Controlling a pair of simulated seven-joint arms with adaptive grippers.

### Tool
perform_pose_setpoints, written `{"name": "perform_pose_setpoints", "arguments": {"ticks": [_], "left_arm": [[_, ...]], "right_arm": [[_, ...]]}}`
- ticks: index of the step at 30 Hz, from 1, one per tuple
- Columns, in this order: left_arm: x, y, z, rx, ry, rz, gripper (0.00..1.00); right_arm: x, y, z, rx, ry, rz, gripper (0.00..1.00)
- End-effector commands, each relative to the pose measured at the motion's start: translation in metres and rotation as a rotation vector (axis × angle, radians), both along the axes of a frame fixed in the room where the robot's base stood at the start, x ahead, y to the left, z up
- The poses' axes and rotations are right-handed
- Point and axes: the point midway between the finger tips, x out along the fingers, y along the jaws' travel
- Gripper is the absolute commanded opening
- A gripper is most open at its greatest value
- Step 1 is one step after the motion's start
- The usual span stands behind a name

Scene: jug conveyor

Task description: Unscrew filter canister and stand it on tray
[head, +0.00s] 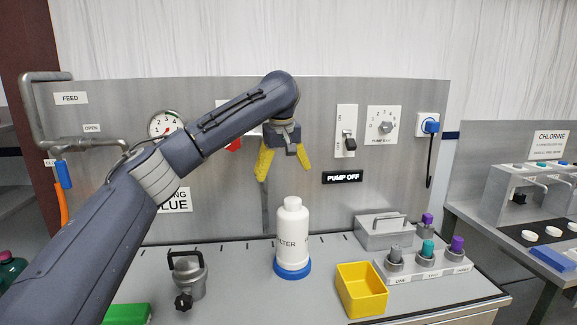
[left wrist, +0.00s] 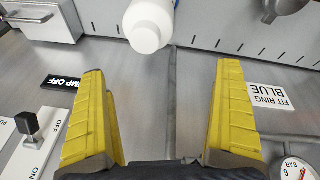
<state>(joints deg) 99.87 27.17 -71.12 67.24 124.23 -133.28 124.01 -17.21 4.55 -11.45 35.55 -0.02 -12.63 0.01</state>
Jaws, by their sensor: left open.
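The white filter canister (head: 292,225) stands upright on the grey bench, with a blue ring (head: 292,271) around its foot. Only part of its label shows. My left gripper (head: 283,168) is open and empty above the canister, in front of the panel, with its yellow fingers pointing down. In the left wrist view, the canister's white neck (left wrist: 148,30) shows beyond the fingertips, apart from them. An open yellow tray-like bin (head: 361,290) stands to the right of the canister. My right gripper is not in view.
A grey metal housing (head: 188,276) with a black knob stands left of the canister. A holder (head: 425,270) with coloured-capped pieces and a lidded grey box (head: 383,234) are at right. A green block (head: 127,314) lies front left. The panel carries a PUMP OFF sign (head: 342,177).

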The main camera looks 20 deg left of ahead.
Motion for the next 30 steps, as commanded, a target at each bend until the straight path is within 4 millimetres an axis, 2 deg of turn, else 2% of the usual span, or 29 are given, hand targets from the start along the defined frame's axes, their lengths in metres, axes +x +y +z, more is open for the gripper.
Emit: {"name": "perform_pose_setpoints", "arguments": {"ticks": [3, 6, 9, 15, 20, 30], "left_arm": [[-0.013, -0.007, 0.018, 0.045, -0.056, -0.24, 1.0], [-0.02, -0.018, 0.026, 0.09, -0.081, -0.393, 1.0], [-0.021, -0.023, 0.027, 0.124, -0.086, -0.491, 1.0], [-0.02, -0.024, 0.025, 0.148, -0.081, -0.567, 1.0], [-0.015, -0.024, 0.012, 0.149, -0.078, -0.575, 1.0], [0.005, -0.023, -0.038, 0.147, -0.078, -0.572, 1.0]], "right_arm": [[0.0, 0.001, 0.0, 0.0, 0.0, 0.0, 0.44], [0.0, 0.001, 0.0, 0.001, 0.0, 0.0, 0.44], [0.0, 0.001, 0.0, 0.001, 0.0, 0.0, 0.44], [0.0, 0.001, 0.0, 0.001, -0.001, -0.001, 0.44], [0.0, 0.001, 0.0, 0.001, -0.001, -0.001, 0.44], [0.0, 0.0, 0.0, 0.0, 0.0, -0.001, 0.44]]}}
